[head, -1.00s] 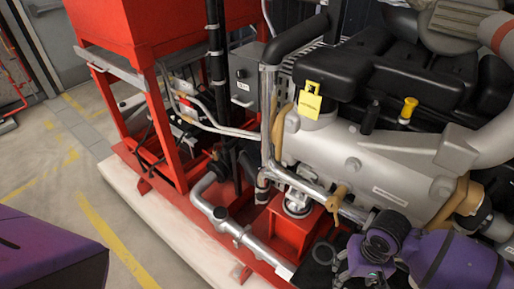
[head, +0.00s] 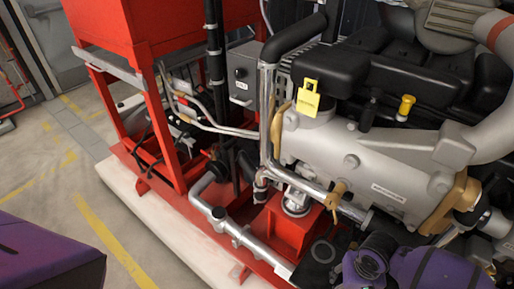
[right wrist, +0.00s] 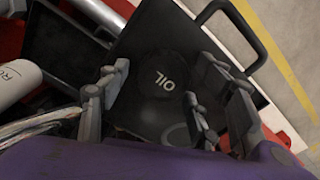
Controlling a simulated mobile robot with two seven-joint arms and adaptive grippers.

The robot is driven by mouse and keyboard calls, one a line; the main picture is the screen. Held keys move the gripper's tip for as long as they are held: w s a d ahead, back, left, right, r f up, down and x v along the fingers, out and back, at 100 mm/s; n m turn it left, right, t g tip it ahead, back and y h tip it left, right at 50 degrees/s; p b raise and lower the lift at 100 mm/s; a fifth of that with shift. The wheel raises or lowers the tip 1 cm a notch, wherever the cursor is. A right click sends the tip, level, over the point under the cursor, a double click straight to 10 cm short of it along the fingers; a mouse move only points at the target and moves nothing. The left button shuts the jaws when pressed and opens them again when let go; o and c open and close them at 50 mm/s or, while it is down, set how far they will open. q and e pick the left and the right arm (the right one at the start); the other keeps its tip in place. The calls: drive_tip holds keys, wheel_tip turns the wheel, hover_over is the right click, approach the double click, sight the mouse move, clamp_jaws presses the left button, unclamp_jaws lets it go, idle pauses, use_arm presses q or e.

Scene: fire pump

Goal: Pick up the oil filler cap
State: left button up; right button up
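The oil filler cap (right wrist: 168,76) is a round black cap marked "OIL" in the right wrist view. It sits on a black tray-like surface (right wrist: 165,25) with a raised black handle. My right gripper (right wrist: 157,92) is open, with its grey fingers on both sides of the cap in the picture. I cannot tell whether they touch it; no grip shows. In the head view the purple right arm comes in at the bottom right and the cap cannot be made out. My left gripper is not in view; only a purple part of my left arm shows at the lower left.
The grey engine (head: 350,160) with a yellow tag (head: 308,98) and a yellow-topped part (head: 405,106) stands behind. A red frame (head: 165,130) and a silver pipe (head: 240,236) are to the left. Open floor (head: 45,180) lies at far left.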

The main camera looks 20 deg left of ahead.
drive_tip(key=c, duration=1)
drive_tip(key=shift+r, duration=0.15)
